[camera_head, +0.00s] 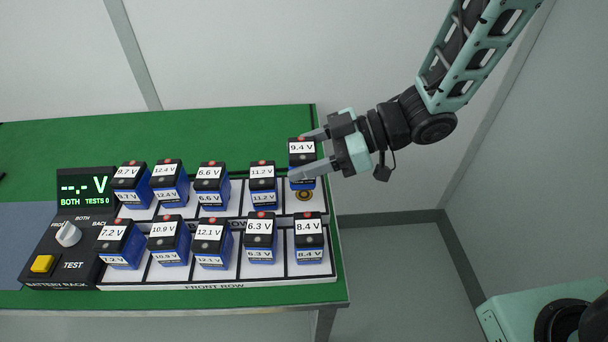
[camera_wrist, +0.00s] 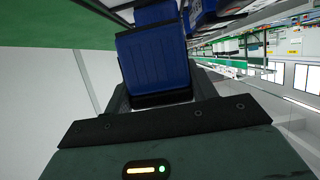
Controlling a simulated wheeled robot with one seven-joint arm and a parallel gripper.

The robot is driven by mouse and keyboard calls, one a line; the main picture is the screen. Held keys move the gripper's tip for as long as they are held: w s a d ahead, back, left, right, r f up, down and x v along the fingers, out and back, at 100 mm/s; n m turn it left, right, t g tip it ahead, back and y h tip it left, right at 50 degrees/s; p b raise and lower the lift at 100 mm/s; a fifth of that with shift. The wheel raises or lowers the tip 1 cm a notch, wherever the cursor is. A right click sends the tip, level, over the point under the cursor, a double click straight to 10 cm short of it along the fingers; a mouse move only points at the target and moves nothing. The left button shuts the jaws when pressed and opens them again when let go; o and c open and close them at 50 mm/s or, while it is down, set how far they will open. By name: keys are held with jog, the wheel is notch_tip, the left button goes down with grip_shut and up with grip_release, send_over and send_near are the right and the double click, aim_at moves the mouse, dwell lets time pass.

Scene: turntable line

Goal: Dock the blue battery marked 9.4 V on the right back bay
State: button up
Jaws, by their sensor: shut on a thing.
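The blue battery with a black top marked 9.4 V (camera_head: 302,148) is held upright in my gripper (camera_head: 304,156), whose two fingers close on it from the right. It is over the right end of the back row. The right back bay (camera_head: 312,208) shows a round contact just below the battery, so the battery appears raised off the bay. In the wrist view the blue side of the battery (camera_wrist: 155,62) fills the space between the fingers.
The battery rack (camera_head: 200,284) stands on a green table (camera_head: 225,122). Batteries stand in the other back bays and all along the front row, close together. At the left are a display (camera_head: 85,188) reading "--.- V", a knob (camera_head: 68,234) and a yellow test button (camera_head: 42,264).

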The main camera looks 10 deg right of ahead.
jog(key=shift+f, duration=2.05)
jog(key=shift+f, duration=0.1)
jog(key=o, duration=1.2)
jog(key=shift+f, duration=0.1)
